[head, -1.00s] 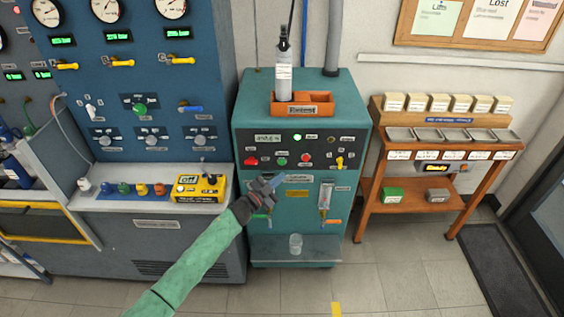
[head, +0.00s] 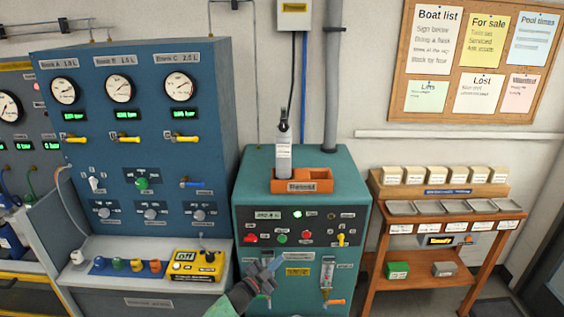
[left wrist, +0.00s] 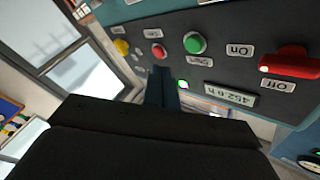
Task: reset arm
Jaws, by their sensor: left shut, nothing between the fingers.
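My left gripper (head: 266,275) is shut and empty in the head view, low in front of the green cabinet (head: 350,185), with my green-sleeved arm below it. In the left wrist view its dark body fills the lower middle, and the tip (left wrist: 163,85) points toward the panel. The cabinet's dark panel (head: 325,230) carries a red knob (head: 250,238), green and red buttons, a yellow switch (head: 340,240) and a lit display. The wrist view shows the red knob (left wrist: 290,62), the green button (left wrist: 194,43) and a display reading about 452.0. My right gripper is out of view.
A grey bottle (head: 283,155) stands in an orange holder (head: 302,181) on the cabinet. The blue gauge bench (head: 215,120) with a yellow box (head: 197,265) is on the left. A wooden shelf (head: 372,265) with boxes and trays is on the right. Floor shows at the lower right.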

